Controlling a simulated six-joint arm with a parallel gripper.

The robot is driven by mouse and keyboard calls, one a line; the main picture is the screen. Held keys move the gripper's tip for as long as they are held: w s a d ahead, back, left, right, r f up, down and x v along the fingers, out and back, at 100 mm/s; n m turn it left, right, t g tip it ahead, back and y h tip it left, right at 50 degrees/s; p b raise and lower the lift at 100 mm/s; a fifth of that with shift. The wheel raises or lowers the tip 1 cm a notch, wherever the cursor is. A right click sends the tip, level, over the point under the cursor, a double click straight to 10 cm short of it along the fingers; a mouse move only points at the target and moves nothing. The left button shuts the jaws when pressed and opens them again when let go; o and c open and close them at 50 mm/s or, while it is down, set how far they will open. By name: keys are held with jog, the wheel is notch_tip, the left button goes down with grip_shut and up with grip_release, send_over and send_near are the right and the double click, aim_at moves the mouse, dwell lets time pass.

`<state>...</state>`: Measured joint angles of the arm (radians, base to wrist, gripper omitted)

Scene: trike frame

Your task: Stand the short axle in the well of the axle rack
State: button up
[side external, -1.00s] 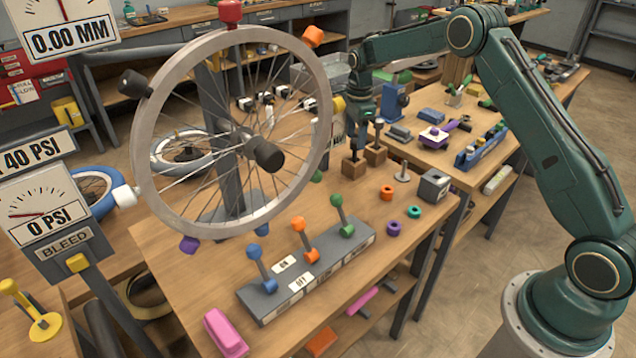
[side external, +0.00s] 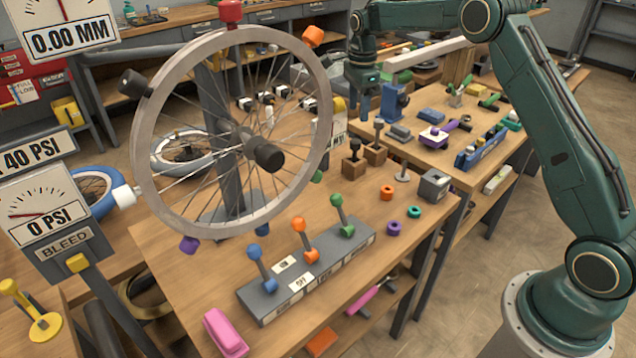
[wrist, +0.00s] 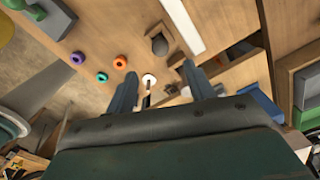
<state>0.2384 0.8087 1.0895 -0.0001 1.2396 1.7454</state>
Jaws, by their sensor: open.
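Two wooden blocks stand together on the near bench, apparently the axle rack: the left block (side external: 353,168) and the right block (side external: 376,154). A short dark-headed axle (side external: 354,149) stands upright at the left block. My gripper (side external: 363,110) is above the blocks, apart from both axles. In the wrist view my gripper (wrist: 158,72) is open, its two fingers spread, with a dark upright piece showing between them.
A grey disc with a pin (side external: 402,177), a grey holed cube (side external: 434,185) and orange (side external: 387,192), green (side external: 414,212) and purple (side external: 393,228) rings lie right of the blocks. The spoked wheel (side external: 148,215) stands left. A lever box (side external: 310,277) is in front.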

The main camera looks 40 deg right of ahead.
notch_tip(320, 180, up, 6)
jog(key=shift+f, duration=0.25)
dwell(0.5)
jog(key=s+a+r+n+t, duration=0.2)
jog(key=s+a+r+n, duration=0.4)
jog(key=s, duration=0.4)
jog(key=s+a+r+n+t, duration=0.1)
jog(key=s+a+r+n, duration=0.3)
jog(key=s+r+n, duration=0.4)
jog(key=s+a+f+n+t, duration=0.1)
jog(key=s+a+f+n, duration=0.1)
jog(key=s, duration=0.9)
jog(key=s+a+f+n+t, duration=0.1)
jog(key=s+f+n, duration=0.4)
jog(key=s, duration=0.5)
jog(key=shift+s+a+n+t, duration=0.35)
jog(key=shift+a+n, duration=0.15)
jog(key=shift+n, duration=0.4)
